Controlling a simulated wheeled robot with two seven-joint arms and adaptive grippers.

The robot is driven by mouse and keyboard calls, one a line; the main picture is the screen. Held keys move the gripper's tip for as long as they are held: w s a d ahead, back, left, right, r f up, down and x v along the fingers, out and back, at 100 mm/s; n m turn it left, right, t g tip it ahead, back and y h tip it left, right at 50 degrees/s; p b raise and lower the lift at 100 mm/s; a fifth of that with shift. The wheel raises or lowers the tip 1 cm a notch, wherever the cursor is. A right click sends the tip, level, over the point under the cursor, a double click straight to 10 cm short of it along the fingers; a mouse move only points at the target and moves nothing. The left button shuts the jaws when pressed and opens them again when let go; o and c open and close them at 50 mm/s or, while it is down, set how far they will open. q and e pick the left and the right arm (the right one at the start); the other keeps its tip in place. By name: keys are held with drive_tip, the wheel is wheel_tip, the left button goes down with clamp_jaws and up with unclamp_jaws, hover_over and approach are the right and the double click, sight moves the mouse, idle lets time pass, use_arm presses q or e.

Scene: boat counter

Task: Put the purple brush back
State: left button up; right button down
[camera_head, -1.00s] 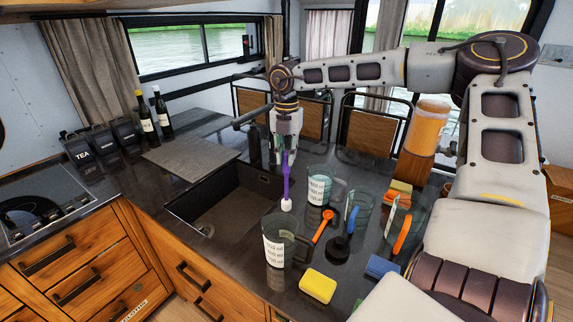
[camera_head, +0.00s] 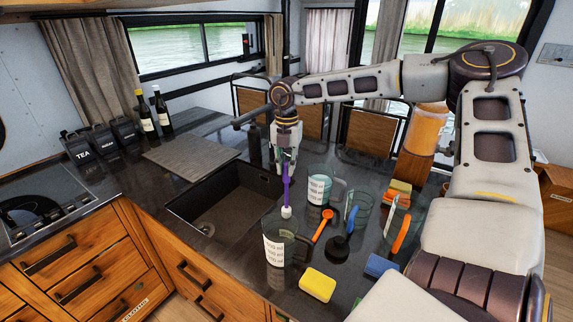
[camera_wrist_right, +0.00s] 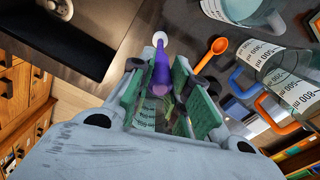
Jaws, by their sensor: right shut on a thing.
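The purple brush (camera_head: 286,190) hangs upright from my right gripper (camera_head: 287,158), with its white head pointing down. In the right wrist view the purple handle (camera_wrist_right: 161,75) lies between the green finger pads of my right gripper (camera_wrist_right: 163,95), which is shut on it. The white tip (camera_wrist_right: 160,38) shows beyond the fingers. In the head view the brush is above the counter at the sink's right edge, between two clear measuring jugs. One jug (camera_head: 318,187) stands behind right, the other (camera_head: 277,245) in front. My left gripper is not in view.
The sink (camera_head: 225,205) is open just left of the brush. An orange spoon (camera_head: 323,226), a black plunger-like item (camera_head: 336,247), more clear containers (camera_head: 357,212), a yellow sponge (camera_head: 317,284) and a blue sponge (camera_head: 380,266) crowd the right counter. Bottles (camera_head: 162,112) stand at the back left.

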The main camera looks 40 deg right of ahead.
drive_tip(key=shift+f, duration=0.1)
drive_tip(key=c, duration=1.3)
unclamp_jaws()
drive_tip(key=shift+c, duration=0.2)
wheel_tip(320, 180, up, 12)
drive_tip(key=b, duration=0.1)
drive_tip(key=shift+s, duration=0.15)
